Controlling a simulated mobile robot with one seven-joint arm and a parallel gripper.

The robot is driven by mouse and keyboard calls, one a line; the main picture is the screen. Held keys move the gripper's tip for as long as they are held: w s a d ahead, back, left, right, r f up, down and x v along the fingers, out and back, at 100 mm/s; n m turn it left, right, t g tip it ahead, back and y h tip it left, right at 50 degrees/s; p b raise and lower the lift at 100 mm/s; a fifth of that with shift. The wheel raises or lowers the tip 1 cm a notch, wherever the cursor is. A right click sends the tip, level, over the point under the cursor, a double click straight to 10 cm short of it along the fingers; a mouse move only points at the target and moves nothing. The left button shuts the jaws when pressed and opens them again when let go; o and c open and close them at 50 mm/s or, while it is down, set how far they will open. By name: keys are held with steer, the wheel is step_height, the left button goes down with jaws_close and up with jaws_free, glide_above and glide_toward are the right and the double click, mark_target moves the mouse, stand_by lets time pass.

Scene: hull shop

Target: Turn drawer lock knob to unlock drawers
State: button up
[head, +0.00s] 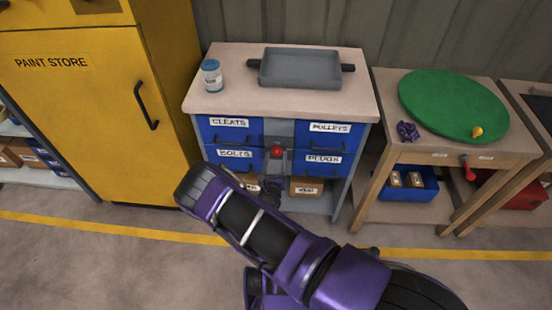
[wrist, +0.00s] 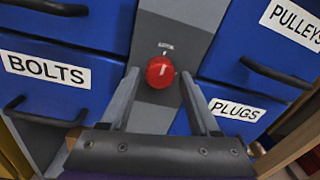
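The drawer lock knob (head: 277,152) is a small red round knob on the grey strip between the two columns of blue drawers. In the wrist view the red knob (wrist: 160,72) shows a pale line on its face and a small label above it. My gripper (wrist: 158,80) is open, with one finger on each side of the knob in the picture. I cannot tell whether the fingers touch it. The blue drawers are labelled CLEATS (head: 229,124), PULLEYS (head: 330,128), BOLTS (head: 235,154) and PLUGS (head: 323,159); all look shut.
A grey tray (head: 300,68) and a blue-lidded jar (head: 211,76) stand on the cabinet top (head: 235,98). A yellow PAINT STORE cabinet (head: 80,110) stands left. Drawer handles flank the knob.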

jaws_close()
steer(key=m+p, duration=0.2)
steer(key=m, duration=0.2)
steer(key=shift+r+m, duration=0.1)
steer(key=shift+m, duration=0.2)
steer(key=m+p, duration=0.1)
steer(key=m, duration=0.3)
steer(key=m+p, duration=0.1)
steer(key=m, duration=0.1)
steer(key=m+p, duration=0.1)
steer(key=m, duration=0.1)
steer(key=shift+d+m+g+y, duration=0.1)
steer(key=shift+m+g+y, duration=0.2)
steer(key=shift+m, duration=0.1)
steer(key=shift+m+p, duration=0.4)
steer(key=shift+m, duration=1.6)
